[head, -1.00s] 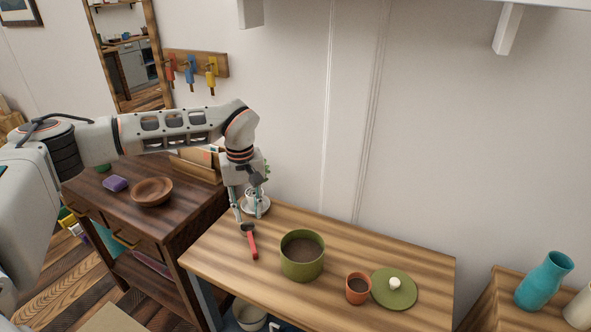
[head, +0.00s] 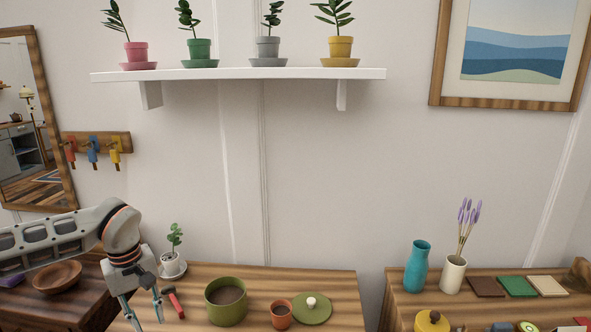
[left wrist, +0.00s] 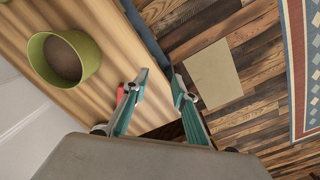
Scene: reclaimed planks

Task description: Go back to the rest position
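My left gripper (head: 146,312) is low at the left of the head view, pointing down, near the left end of the wooden table (head: 345,300). Its two teal fingers are apart with nothing between them; the left wrist view also shows this gripper (left wrist: 157,75) open. A white potted plant (head: 172,263) on a saucer stands behind and to the right of it, apart from the fingers. A red-handled tool (head: 174,301) lies just to its right. My right gripper is in no view.
A green pot (head: 226,302), an orange cup (head: 281,316) and a green lid (head: 312,312) stand on the table. A wooden bowl (head: 58,278) is on the dark cabinet at left. A shelf (head: 240,74) with several plants hangs above. Floor (left wrist: 240,50) shows beside the table edge.

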